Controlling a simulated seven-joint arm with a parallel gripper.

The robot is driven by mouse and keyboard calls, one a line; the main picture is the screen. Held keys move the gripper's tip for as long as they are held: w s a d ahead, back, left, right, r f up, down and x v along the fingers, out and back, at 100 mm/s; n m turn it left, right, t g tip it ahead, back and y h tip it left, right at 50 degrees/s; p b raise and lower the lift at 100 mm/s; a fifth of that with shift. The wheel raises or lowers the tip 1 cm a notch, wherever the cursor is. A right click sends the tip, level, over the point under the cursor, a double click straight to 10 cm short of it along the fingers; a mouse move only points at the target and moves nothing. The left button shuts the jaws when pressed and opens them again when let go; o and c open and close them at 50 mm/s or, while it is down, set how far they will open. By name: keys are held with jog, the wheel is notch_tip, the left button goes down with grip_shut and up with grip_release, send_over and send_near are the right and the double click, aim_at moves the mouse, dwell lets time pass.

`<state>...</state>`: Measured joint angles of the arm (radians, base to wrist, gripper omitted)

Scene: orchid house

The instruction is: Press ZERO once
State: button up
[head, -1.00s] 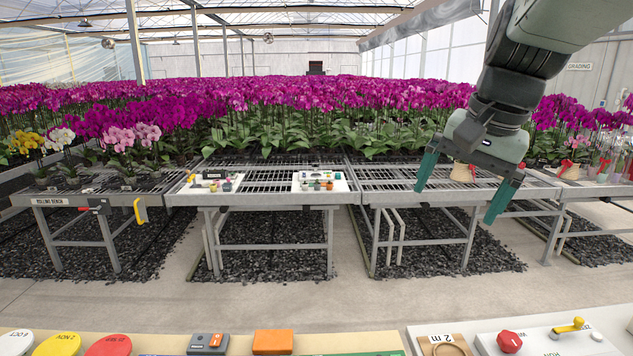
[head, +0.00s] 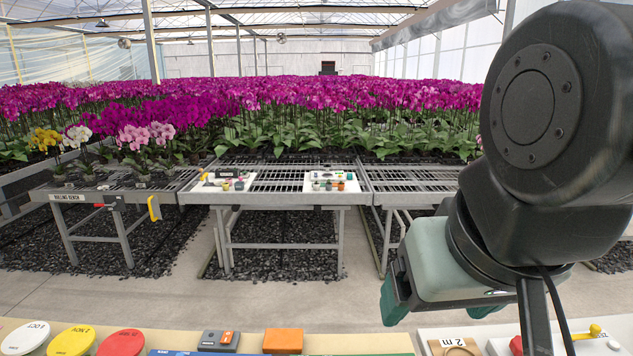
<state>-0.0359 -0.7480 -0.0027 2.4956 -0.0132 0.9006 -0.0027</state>
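A white control panel (head: 497,346) is cut off at the bottom right edge. It carries a red knob (head: 516,344), a yellow lever (head: 588,333) and a small white button (head: 614,346). Lettering near the lever is cut off and too small to read surely, so I cannot tell which control is ZERO. My gripper (head: 440,308) is in front of and above the bench, to the left of the panel's lever and button. Its two green fingers stand apart with nothing seen between them. My arm hides part of the panel.
A coiled ring by a "2 m" label (head: 454,341) lies left of the panel. An orange block (head: 283,341), a grey device (head: 219,340) and white, yellow and red discs (head: 72,341) line the near bench. Metal benches with orchids stand beyond the aisle.

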grip_shut()
dwell(1.4)
